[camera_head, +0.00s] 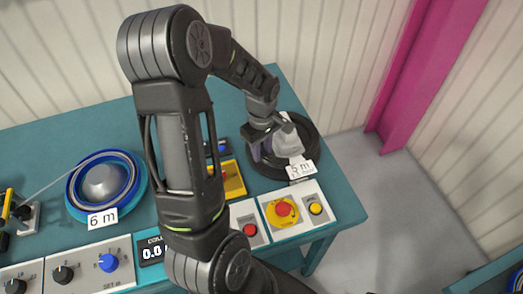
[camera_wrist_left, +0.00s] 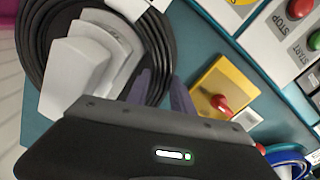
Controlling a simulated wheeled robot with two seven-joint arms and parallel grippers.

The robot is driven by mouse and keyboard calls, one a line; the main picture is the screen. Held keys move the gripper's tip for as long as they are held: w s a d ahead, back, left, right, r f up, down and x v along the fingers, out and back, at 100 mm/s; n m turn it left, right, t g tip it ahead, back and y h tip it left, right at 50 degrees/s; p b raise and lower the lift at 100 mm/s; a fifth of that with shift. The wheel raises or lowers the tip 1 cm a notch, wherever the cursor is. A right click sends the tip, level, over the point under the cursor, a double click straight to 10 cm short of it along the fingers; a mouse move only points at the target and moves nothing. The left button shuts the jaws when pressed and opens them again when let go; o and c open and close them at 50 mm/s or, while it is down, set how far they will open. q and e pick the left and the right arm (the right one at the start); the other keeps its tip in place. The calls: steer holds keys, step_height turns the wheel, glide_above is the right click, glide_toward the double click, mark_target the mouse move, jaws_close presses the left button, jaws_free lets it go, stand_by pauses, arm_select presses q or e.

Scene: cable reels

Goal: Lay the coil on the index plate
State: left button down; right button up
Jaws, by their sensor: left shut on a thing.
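A black coil (camera_head: 309,135) lies at the right end of the teal table, around a pale grey-white block (camera_head: 288,144). The coil (camera_wrist_left: 36,45) and the block (camera_wrist_left: 75,70) also show large in the left wrist view. My left gripper (camera_head: 258,152) reaches down at the coil's left side. Its purple-grey fingers (camera_wrist_left: 163,92) are shut on the coil's band, which is partly hidden between them. A "5 m" card (camera_head: 301,169) is at the coil's front edge. I cannot tell which surface is the index plate, or whether the coil is raised. My right gripper is not in view.
A blue reel (camera_head: 106,183) with a "6 m" card (camera_head: 102,219) stands at left. A yellow box with a red switch (camera_head: 233,180) is beside the gripper. Button panels (camera_head: 287,225) and a display (camera_head: 152,250) line the front edge. A pink post (camera_head: 420,75) stands beyond the table.

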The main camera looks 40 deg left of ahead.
arm_select(q)
steer(key=shift+r+p, duration=0.35)
steer(key=shift+r, duration=0.5)
steer(key=shift+r, duration=0.1)
steer(key=shift+r+p, duration=1.5)
steer(key=shift+r, duration=0.65)
steer(key=shift+r, duration=0.1)
step_height(320, 180, up, 7)
step_height(320, 180, up, 10)
stand_by(0.9)
